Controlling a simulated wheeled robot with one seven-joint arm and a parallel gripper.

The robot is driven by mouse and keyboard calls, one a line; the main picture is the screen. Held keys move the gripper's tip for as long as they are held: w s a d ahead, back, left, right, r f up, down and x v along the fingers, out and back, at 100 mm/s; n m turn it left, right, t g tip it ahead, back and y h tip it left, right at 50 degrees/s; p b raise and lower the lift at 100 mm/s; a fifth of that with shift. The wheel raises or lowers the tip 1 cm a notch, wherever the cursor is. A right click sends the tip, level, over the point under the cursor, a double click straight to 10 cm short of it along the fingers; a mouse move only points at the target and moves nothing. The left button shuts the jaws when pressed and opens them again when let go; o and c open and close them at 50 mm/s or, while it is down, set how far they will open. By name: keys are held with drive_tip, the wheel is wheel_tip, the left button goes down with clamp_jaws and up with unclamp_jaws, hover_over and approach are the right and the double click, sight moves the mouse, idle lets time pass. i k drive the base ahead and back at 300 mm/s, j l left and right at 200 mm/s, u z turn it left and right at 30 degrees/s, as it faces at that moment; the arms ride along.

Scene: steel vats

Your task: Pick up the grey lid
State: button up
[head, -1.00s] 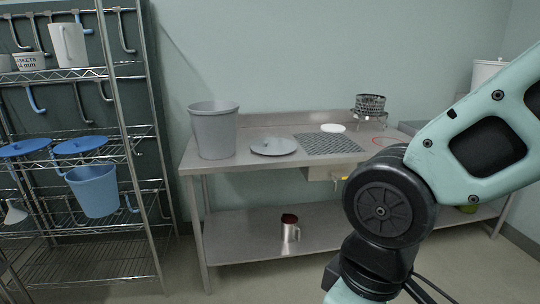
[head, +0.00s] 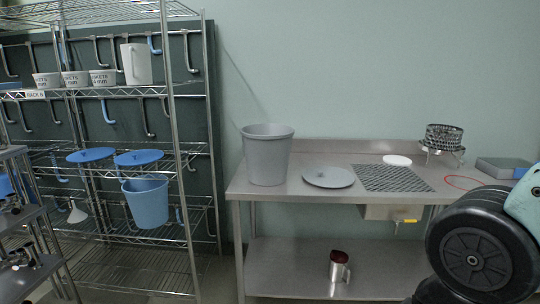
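The grey lid (head: 328,177) is a flat round disc with a small raised middle. It lies on the steel table (head: 238,187), between a grey bucket and a dark perforated mat. Nothing covers it. My gripper is not in view; only part of my arm shows at the right edge, well to the right of the lid.
The grey bucket (head: 267,155) stands left of the lid. The perforated mat (head: 394,178), a white disc (head: 397,160) and a wire basket (head: 443,138) are to its right. A wire shelf with blue lids (head: 138,158) and a blue bucket (head: 147,202) stands at left.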

sight(328, 177)
drive_tip(key=z, duration=0.2)
drive_tip(key=i+j+z, duration=0.45)
drive_tip(key=j+z, duration=0.25)
drive_tip(key=i+j, duration=0.15)
drive_tip(key=j, duration=0.25)
drive_tip(key=i+j+z, duration=0.1)
drive_tip(key=j, duration=0.3)
drive_tip(key=i+j, duration=0.25)
drive_tip(key=j, duration=0.15)
drive_tip(key=i+j, duration=0.15)
drive_tip(key=j, duration=0.3)
drive_tip(key=i+j+z, duration=0.1)
drive_tip(key=j, duration=0.3)
drive_tip(key=i+j, duration=0.15)
drive_tip(key=j, duration=0.25)
drive_tip(key=i+j+z, duration=0.1)
drive_tip(key=j, duration=0.35)
drive_tip(key=i, duration=0.05)
